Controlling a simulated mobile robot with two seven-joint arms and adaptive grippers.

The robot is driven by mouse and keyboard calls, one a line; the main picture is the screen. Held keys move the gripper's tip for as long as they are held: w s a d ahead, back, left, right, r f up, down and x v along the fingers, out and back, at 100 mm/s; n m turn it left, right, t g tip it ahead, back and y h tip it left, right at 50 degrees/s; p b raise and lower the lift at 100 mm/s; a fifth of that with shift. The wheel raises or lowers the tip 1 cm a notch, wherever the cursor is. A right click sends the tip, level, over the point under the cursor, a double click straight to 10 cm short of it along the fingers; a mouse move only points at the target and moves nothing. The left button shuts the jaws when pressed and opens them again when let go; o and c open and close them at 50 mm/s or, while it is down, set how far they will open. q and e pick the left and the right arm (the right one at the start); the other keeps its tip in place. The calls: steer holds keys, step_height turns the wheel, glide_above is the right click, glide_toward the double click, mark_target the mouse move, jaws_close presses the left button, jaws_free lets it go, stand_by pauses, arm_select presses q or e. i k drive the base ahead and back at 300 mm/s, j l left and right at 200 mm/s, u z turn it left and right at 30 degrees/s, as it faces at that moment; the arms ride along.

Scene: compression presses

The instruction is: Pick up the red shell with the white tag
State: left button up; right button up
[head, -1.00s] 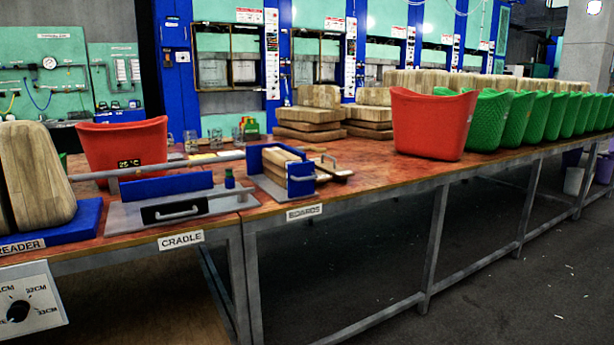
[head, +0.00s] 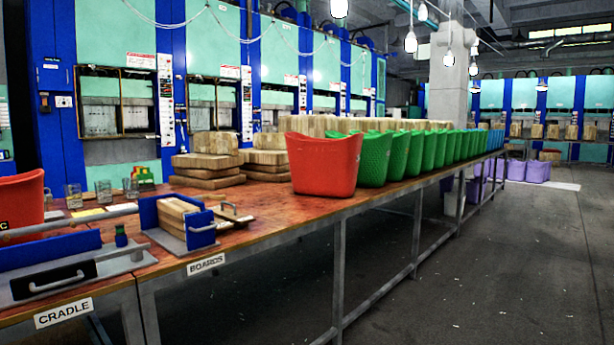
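A red shell (head: 325,165), shaped like an open-topped tub, stands upright on the long wooden table at the near end of a row of green shells (head: 386,158). No white tag can be made out on its visible side. Neither of my grippers is in view.
The long table (head: 262,212) runs away to the right. The blue-sided boards holder (head: 203,229) and cradle (head: 50,250) are at its near left. Stacked wooden blocks (head: 208,163) and glass jars stand behind. The grey floor (head: 500,270) right of the table is clear.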

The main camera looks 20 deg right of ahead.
mark_target(324, 168)
steer(key=i+l+z, duration=0.65)
steer(key=i, duration=0.25)
steer(key=i+l+z, duration=0.35)
steer(key=i, duration=0.2)
steer(key=i+z, duration=0.3)
steer(key=i, duration=0.2)
steer(key=i+l+z, duration=0.1)
steer(key=i, duration=1.55)
